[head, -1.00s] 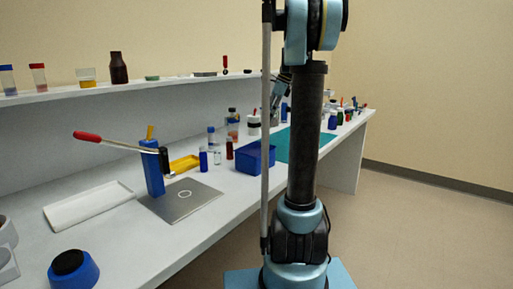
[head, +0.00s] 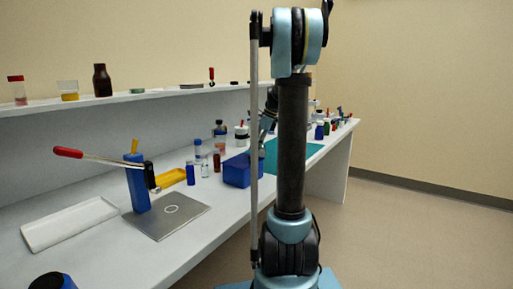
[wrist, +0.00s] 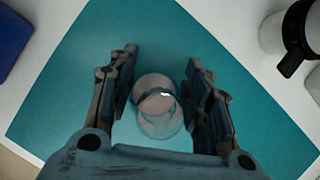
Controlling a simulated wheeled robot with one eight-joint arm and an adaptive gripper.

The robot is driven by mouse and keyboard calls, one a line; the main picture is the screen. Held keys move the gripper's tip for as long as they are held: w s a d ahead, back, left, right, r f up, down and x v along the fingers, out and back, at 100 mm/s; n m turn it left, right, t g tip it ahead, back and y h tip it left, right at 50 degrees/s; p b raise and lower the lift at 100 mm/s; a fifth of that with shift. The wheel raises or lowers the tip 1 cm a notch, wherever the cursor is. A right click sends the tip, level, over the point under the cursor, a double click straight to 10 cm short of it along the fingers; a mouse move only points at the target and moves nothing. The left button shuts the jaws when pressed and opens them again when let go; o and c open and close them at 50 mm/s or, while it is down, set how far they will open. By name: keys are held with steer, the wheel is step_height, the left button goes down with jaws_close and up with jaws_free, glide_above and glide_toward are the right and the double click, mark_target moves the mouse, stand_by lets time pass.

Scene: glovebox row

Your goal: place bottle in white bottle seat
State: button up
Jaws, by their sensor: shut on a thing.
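In the wrist view my gripper (wrist: 158,95) is shut on a clear bottle (wrist: 160,122) with a pale pinkish round top. The bottle sits between the two fingers, above a teal mat (wrist: 90,60); I cannot tell its height over the mat. In the head view my arm hides the gripper and the bottle. A white round thing with a black clamp-like part (wrist: 272,35) is at the top right of the wrist view, off the mat. I cannot tell whether it is the white bottle seat.
A blue box (head: 236,172) stands beside the teal mat (head: 307,151). Several small bottles stand left of it, near a lever press with a red handle (head: 68,152) and a white tray (head: 68,224). A shelf (head: 130,98) runs behind. Bare mat surrounds the bottle in the wrist view.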

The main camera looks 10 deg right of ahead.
steer(key=o, duration=1.2)
steer(key=shift+o, duration=0.2)
steer(key=shift+r, duration=0.1)
